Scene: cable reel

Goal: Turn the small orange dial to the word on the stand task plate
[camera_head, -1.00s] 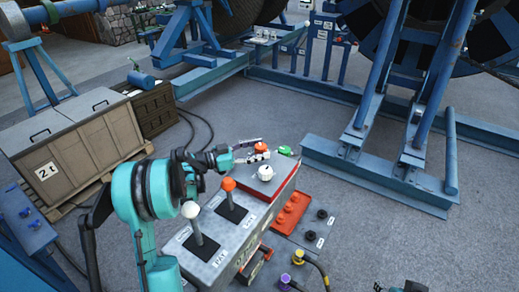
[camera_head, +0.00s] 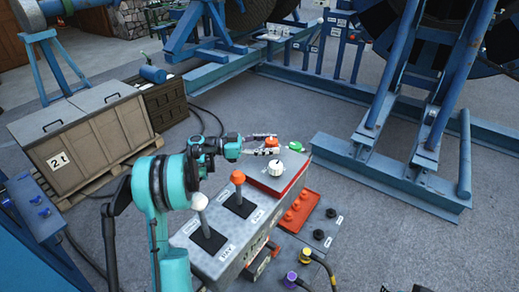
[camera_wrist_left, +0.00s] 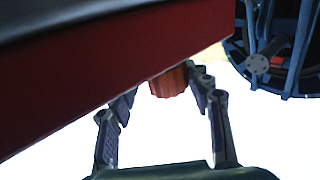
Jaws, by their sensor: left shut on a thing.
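The small orange dial (camera_head: 272,141) sits on the far end of the grey and red control console (camera_head: 231,264). It also shows in the left wrist view (camera_wrist_left: 168,82), between my fingers. My left gripper (camera_head: 265,147) reaches in from the left, low over the console top, and is shut on the orange dial. In the left wrist view my left gripper's fingers (camera_wrist_left: 163,105) stand on both sides of it. Small pale labels lie near the dial, but their words are too small to read. The dial's pointing direction cannot be told. My right gripper does not show.
A white dial (camera_head: 277,167) and a green button (camera_head: 295,146) are close to my gripper. An orange-knobbed lever (camera_head: 237,178) and a white-knobbed lever (camera_head: 199,202) rise from the nearer console. Blue steel frames (camera_head: 390,175) stand right, with bare floor between.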

